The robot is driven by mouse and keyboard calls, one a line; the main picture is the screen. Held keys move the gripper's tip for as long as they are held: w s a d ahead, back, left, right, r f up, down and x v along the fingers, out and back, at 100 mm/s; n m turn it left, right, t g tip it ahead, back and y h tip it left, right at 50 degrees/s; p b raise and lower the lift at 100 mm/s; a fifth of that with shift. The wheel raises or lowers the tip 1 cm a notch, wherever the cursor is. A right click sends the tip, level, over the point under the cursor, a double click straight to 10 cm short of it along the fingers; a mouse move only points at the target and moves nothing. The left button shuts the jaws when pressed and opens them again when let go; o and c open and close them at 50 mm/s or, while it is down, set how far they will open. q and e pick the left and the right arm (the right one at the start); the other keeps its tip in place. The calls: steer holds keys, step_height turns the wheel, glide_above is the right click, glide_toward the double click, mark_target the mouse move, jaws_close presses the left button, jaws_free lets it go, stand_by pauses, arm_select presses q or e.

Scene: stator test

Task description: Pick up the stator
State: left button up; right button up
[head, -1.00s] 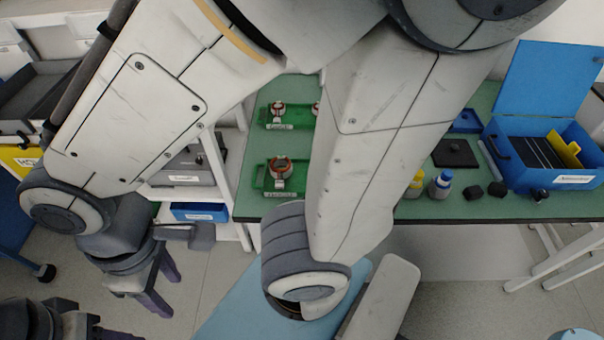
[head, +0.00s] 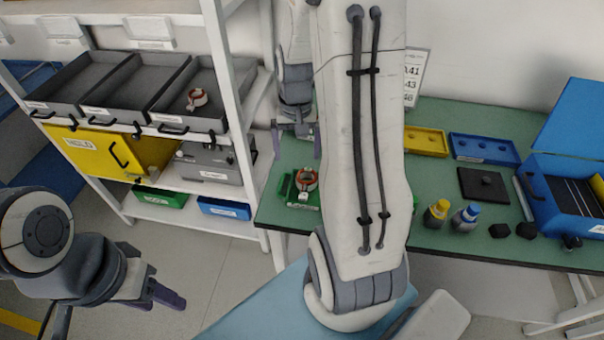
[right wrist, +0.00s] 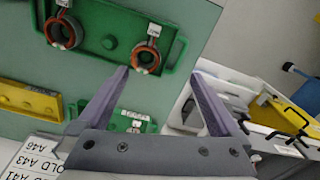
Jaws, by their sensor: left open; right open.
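One copper-and-red ring stator (head: 306,179) sits on a green tray (head: 283,186) at the table's left edge. Another stator (head: 197,98) lies in a grey bin on the shelf. The right wrist view shows two stators, one on the left (right wrist: 62,32) and one on the right (right wrist: 146,57), in a green tray (right wrist: 108,14). My right gripper (head: 297,143) is open and empty over the table's left end, its fingers (right wrist: 160,73) on either side of the right stator in the picture, apart from it. My left gripper (head: 166,290) is open and empty, low in front of the shelf.
The shelf (head: 215,45) stands left of the table (head: 445,225), with grey bins (head: 125,85) and a yellow HOLD bin (head: 100,153). Bottles (head: 436,214), a black plate (head: 484,185) and a blue case (head: 550,185) are on the table's right. My right arm hides the middle.

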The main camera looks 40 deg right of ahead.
steer(key=d+f+m, duration=0.1)
steer(key=d, duration=0.2)
glide_above(307, 174)
steer(key=s+a, duration=0.1)
steer(key=s, duration=0.1)
step_height(307, 174, down, 5)
steer(key=shift+w+a+f+p, duration=0.1)
steer(key=shift+f+p, duration=0.2)
steer(key=shift+f, duration=1.1)
steer(key=shift+w+a+f+p, duration=0.1)
steer(key=shift+f+p, duration=0.2)
steer(key=shift+f, duration=1.05)
jaws_close()
steer(key=shift+r, duration=0.15)
